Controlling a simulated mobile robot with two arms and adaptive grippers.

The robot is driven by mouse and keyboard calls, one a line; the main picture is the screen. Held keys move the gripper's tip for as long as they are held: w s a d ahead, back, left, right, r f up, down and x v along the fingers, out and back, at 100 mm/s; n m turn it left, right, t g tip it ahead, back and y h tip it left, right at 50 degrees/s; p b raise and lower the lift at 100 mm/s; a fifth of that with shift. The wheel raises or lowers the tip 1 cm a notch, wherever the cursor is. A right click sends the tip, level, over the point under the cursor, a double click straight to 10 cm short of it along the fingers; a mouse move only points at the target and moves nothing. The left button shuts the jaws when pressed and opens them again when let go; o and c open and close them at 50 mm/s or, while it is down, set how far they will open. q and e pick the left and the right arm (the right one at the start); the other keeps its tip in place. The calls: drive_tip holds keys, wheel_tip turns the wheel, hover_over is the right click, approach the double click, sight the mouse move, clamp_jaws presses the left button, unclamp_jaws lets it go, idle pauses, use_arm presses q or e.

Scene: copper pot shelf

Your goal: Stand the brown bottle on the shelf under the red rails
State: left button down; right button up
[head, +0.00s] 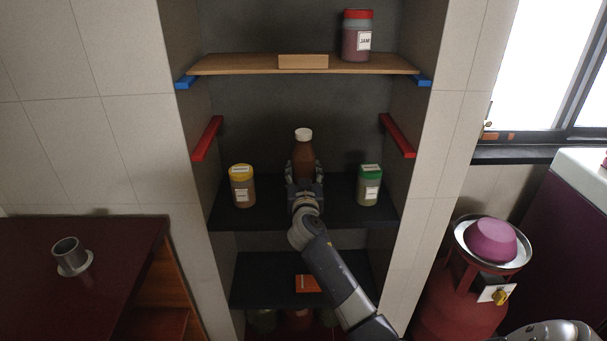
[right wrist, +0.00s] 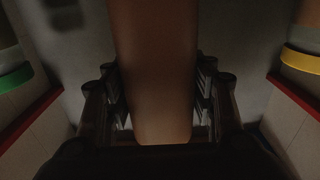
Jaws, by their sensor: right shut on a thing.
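The brown bottle (head: 304,156) with a white cap stands upright inside the shelf niche, between the two red rails (head: 207,138) and (head: 397,136). My right gripper (head: 304,178) is shut on its lower part. In the right wrist view the brown bottle (right wrist: 153,70) fills the space between the fingers of the right gripper (right wrist: 160,105). The dark shelf (head: 340,215) lies below the rails, under the bottle. The gripper hides the bottle's base, so I cannot tell whether it touches the shelf. My left gripper is not in view.
A yellow-lidded jar (head: 242,187) stands left of the bottle and a green-lidded jar (head: 369,186) right of it, both apart from the gripper. A wooden board (head: 235,66) above, by blue rails, carries a jam jar (head: 357,36). An orange box (head: 307,283) lies on a lower shelf.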

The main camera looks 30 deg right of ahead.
drive_tip(key=shift+f, duration=0.15)
drive_tip(key=o, duration=1.2)
drive_tip(key=shift+o, duration=0.2)
